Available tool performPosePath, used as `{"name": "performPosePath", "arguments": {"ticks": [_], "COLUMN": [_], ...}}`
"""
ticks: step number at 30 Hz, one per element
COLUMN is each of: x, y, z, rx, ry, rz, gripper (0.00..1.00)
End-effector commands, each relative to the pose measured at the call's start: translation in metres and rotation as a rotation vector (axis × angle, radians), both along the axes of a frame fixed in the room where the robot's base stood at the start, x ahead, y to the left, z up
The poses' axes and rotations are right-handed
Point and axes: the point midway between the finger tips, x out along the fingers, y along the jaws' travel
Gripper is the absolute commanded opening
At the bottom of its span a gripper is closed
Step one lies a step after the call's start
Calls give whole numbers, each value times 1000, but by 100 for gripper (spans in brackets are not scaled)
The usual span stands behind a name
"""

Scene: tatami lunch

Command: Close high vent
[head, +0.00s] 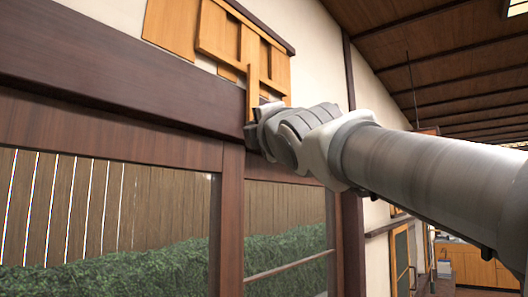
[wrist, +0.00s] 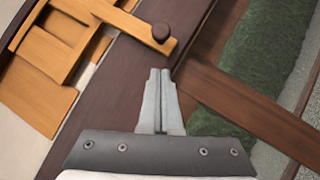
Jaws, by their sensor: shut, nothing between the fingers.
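The high vent is a light-wood panel (head: 215,38) set high on the cream wall, above the dark beam; it also shows at upper left in the wrist view (wrist: 60,45). A narrow wooden strip (head: 253,88) hangs down from it and ends in a dark round knob (wrist: 161,32). My gripper (wrist: 161,74) is shut and empty, its fingertips together just short of the knob in the wrist view, apart from it in the picture. In the head view my gripper is beside the strip's lower end, which hides the knob.
A dark beam (head: 110,85) runs below the vent, above windows with dark frames (head: 229,215). A green hedge (head: 150,270) and a board fence show through the glass. A dark-wood ceiling (head: 450,60) is at upper right; a kitchen counter (head: 465,262) is far off.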

Motion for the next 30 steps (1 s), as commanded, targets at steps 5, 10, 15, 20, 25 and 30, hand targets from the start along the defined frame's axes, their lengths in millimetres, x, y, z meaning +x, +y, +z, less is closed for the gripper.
{"name": "performPosePath", "arguments": {"ticks": [5,10,15,20,25,30], "x": [-38,-64,-80,-83,-68,-67], "y": [-13,-21,-27,-33,-58,-99], "z": [-13,-23,-27,-38,-109,-233], "rx": [2,1,1,21,212,569], "ry": [-6,-4,-4,30,271,634], "rz": [1,1,1,-3,-38,-160], "gripper": [0,0,0,0,0,0]}}
